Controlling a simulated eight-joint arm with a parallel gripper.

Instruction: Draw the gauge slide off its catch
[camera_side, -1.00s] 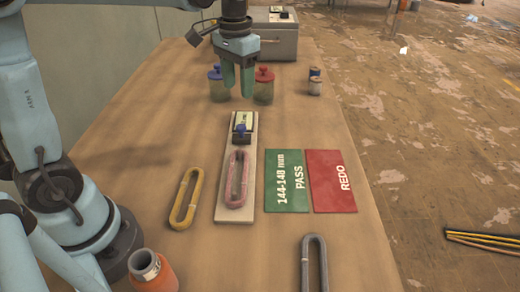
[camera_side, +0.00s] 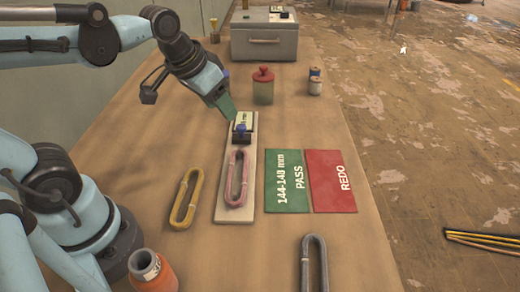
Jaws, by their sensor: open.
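The gauge is a pale board (camera_side: 234,216) lying lengthwise on the table. At its far end is a slide with a blue knob (camera_side: 240,129) and a small display (camera_side: 245,118). A pink looped coil (camera_side: 236,180) lies on the board below the slide. My gripper (camera_side: 228,110) has green fingers and is tilted, just above and left of the display end. It appears apart from the knob, though the exact gap is hard to tell. It is open and holds nothing visible. The catch itself cannot be made out.
A yellow coil (camera_side: 186,199) lies left, a grey coil (camera_side: 314,264) at the front. A red-lidded jar (camera_side: 263,86), small spools (camera_side: 315,82) and a grey box (camera_side: 264,42) stand behind.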

